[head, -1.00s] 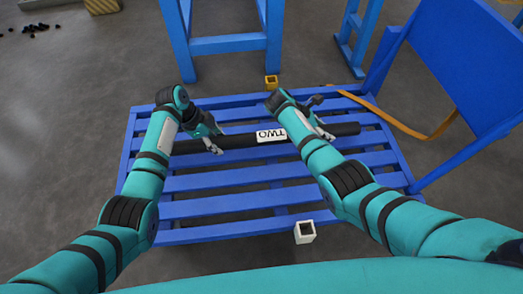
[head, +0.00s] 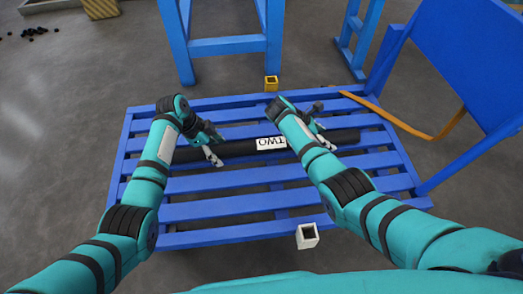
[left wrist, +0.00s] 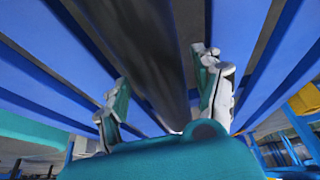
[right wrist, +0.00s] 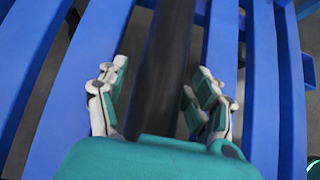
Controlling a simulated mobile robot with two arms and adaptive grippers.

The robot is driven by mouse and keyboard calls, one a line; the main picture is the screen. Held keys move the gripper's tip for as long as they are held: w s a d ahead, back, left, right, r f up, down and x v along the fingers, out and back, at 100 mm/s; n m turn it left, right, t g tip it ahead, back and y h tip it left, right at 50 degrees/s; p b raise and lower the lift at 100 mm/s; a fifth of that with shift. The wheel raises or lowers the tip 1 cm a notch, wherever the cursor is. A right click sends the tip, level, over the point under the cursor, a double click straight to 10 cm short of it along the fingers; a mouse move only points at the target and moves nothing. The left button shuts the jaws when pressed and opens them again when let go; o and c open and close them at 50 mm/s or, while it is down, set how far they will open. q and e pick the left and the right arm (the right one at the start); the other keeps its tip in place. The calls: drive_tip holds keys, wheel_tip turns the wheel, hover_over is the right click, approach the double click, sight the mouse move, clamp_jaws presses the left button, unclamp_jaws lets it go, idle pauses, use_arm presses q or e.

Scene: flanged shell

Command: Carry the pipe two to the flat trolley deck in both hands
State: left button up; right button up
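The dark pipe two (head: 240,148), with a white label reading TWO, lies across the slats of the blue flat trolley deck (head: 235,207). My left gripper (head: 214,155) is over its left part, and my right gripper (head: 322,140) is over its right part. In the left wrist view the pipe (left wrist: 158,55) runs between spread fingers (left wrist: 165,95). In the right wrist view the pipe (right wrist: 163,75) also runs between spread fingers (right wrist: 160,105), with a gap showing on the left side. Both grippers look open around the pipe. The pipe's underside is hidden.
A small yellow block (head: 271,83) is at the deck's back edge and a white one (head: 307,236) at its front edge. A blue upright panel (head: 465,60) rises at the right, with an orange strap (head: 405,126) near it. A blue frame (head: 228,46) stands behind.

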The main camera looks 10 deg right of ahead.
drive_tip(key=shift+s+a+f, duration=0.2)
drive_tip(key=shift+s+f, duration=0.1)
drive_tip(key=shift+f, duration=0.15)
use_arm(q)
drive_tip(key=v, duration=1.1)
drive_tip(key=shift+r, duration=0.15)
use_arm(e)
drive_tip(key=shift+a, duration=0.1)
use_arm(q)
drive_tip(key=shift+a+r, duration=0.15)
drive_tip(key=shift+r, duration=0.2)
use_arm(e)
drive_tip(key=shift+a+r, duration=0.15)
drive_tip(key=v, duration=1.1)
drive_tip(key=shift+w+r, duration=0.15)
drive_tip(key=shift+r, duration=0.35)
